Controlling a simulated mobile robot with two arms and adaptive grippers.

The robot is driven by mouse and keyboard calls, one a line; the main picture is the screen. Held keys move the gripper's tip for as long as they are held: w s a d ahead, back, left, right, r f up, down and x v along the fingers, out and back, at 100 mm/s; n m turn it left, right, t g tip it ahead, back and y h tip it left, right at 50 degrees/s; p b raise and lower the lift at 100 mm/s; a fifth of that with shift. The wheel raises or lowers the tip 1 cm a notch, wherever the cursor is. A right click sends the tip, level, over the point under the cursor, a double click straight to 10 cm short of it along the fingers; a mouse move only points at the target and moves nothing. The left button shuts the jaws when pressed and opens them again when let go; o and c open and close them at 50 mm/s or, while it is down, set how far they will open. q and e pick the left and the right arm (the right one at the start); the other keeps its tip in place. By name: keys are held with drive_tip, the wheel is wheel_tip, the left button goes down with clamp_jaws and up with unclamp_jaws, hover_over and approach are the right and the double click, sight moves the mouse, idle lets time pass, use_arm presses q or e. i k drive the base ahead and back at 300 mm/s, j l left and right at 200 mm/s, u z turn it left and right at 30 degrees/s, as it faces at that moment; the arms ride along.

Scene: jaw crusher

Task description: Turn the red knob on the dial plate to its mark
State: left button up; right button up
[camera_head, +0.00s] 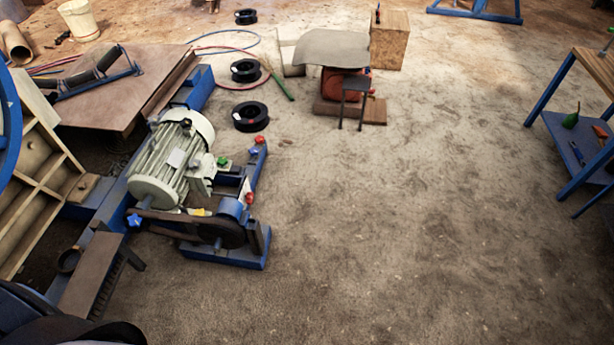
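Two small red knobs show on the blue motor frame. One red knob (260,140) is at the frame's far right end, and another red knob (249,198) sits nearer, above the dark belt pulley. A green knob (222,161) and a blue knob (134,220) are on the same assembly. I cannot make out a dial plate or a mark at this size, so I cannot tell which red knob belongs to it. Neither of my grippers is in view.
A pale electric motor (173,160) stands on the blue frame. Black spools (250,116) and hoses lie behind it. The floor in the middle is clear.

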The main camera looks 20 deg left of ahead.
sight(248, 198)
drive_tip(key=i+l, duration=0.15)
drive_tip(key=i, duration=0.65)
drive_tip(key=i+l, duration=0.1)
drive_tip(key=i, duration=0.7)
drive_tip(key=i+l+u, duration=0.1)
drive_tip(key=i+u, duration=0.25)
drive_tip(key=u, duration=0.15)
drive_tip(key=i+l+u, duration=0.3)
drive_tip(key=u, duration=0.15)
drive_tip(key=i+l+u, duration=0.35)
drive_tip(key=u, duration=0.15)
drive_tip(key=i+l+u, duration=0.2)
drive_tip(key=l+u, duration=0.3)
